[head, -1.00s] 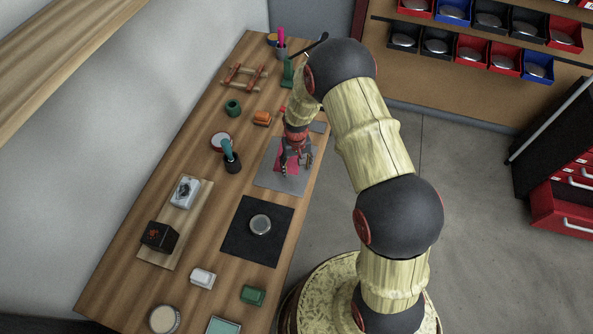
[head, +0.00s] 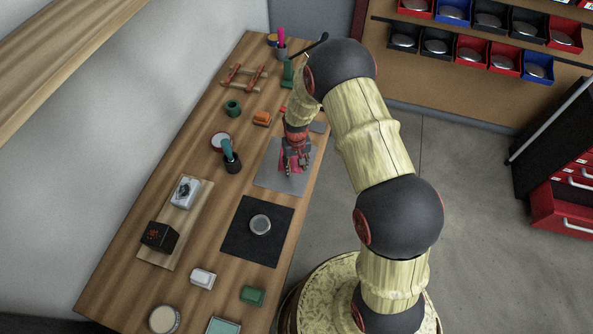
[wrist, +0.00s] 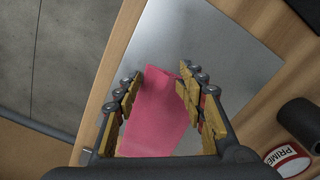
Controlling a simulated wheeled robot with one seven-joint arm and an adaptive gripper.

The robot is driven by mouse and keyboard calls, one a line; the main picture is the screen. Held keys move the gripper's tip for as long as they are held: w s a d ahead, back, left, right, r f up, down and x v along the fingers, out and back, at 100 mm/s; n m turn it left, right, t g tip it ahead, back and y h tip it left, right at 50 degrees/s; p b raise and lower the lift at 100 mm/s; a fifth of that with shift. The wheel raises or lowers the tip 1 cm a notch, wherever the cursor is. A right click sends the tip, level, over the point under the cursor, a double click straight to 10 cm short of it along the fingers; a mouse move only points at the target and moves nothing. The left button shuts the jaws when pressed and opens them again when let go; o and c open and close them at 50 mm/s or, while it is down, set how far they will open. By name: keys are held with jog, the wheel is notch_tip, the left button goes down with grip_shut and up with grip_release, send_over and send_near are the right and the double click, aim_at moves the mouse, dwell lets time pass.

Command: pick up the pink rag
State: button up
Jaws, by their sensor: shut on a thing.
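The pink rag (wrist: 158,112) lies on a grey metal sheet (wrist: 205,45) near the table's edge. In the head view only small parts of the rag (head: 284,163) show beneath my gripper (head: 297,166). My gripper is pointed down over the sheet. In the wrist view my gripper (wrist: 157,92) has its fingers on both sides of the rag, and the cloth is bunched between them. The gripper is shut on the rag. The rag's far end is narrow and its near end is hidden by the gripper's base.
A dark cup with a teal item (head: 231,158) and a round tin (head: 220,141) stand left of the sheet. A black mat (head: 240,248) with a round metal disc lies in front. An orange block (head: 262,118) is behind. The floor is open right of the table.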

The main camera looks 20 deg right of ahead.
jog(key=shift+s+f, duration=0.25)
jog(key=shift+s, duration=0.1)
grip_shut()
dwell(0.5)
dwell(0.7)
notch_tip(320, 180, up, 12)
jog(key=p, duration=0.7)
jog(key=shift+w+r, duration=0.15)
jog(key=shift+w, duration=0.15)
notch_tip(320, 180, up, 9)
jog(key=p, duration=0.5)
jog(key=shift+p, duration=0.35)
